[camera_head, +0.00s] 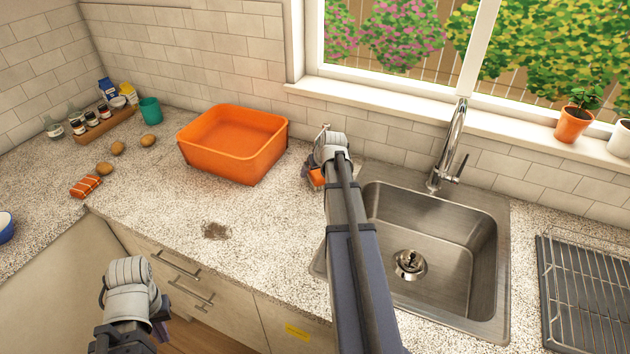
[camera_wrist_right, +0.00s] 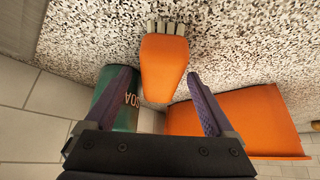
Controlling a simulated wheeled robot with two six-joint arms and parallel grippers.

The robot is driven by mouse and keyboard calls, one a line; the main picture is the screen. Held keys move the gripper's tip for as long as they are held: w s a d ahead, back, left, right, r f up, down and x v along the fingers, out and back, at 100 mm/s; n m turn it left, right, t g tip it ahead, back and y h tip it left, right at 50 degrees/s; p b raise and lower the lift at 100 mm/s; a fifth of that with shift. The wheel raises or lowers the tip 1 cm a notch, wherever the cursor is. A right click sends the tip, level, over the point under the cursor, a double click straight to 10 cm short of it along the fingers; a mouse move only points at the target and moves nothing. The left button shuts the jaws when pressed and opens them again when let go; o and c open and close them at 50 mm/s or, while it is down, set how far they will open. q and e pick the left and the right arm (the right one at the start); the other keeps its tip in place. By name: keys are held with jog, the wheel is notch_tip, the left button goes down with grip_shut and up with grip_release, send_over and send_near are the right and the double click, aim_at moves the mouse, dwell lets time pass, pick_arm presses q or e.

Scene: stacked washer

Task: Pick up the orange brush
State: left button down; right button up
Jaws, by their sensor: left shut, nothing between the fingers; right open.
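The orange brush (camera_wrist_right: 165,65) has pale bristles at its far end and lies on the speckled counter. In the right wrist view its orange body is between the two dark fingers of my right gripper (camera_wrist_right: 165,100), which is open, with gaps on both sides. In the head view a small part of the brush (camera_head: 316,178) shows beside the wrist of my right arm, left of the sink; the arm hides the rest. My left gripper (camera_head: 158,328) is low at the left, in front of the drawers, away from the brush; it is shut and empty.
An orange basin (camera_head: 232,148) stands left of the brush. A green can (camera_wrist_right: 122,118) stands close behind my right gripper's left finger. The steel sink (camera_head: 420,255) is to the right, with a tap (camera_head: 450,150).

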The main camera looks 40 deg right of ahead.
jog(key=shift+x, duration=0.75)
jog(key=shift+r, duration=0.1)
jog(key=shift+s, duration=0.1)
jog(key=shift+c, duration=0.6)
grip_shut()
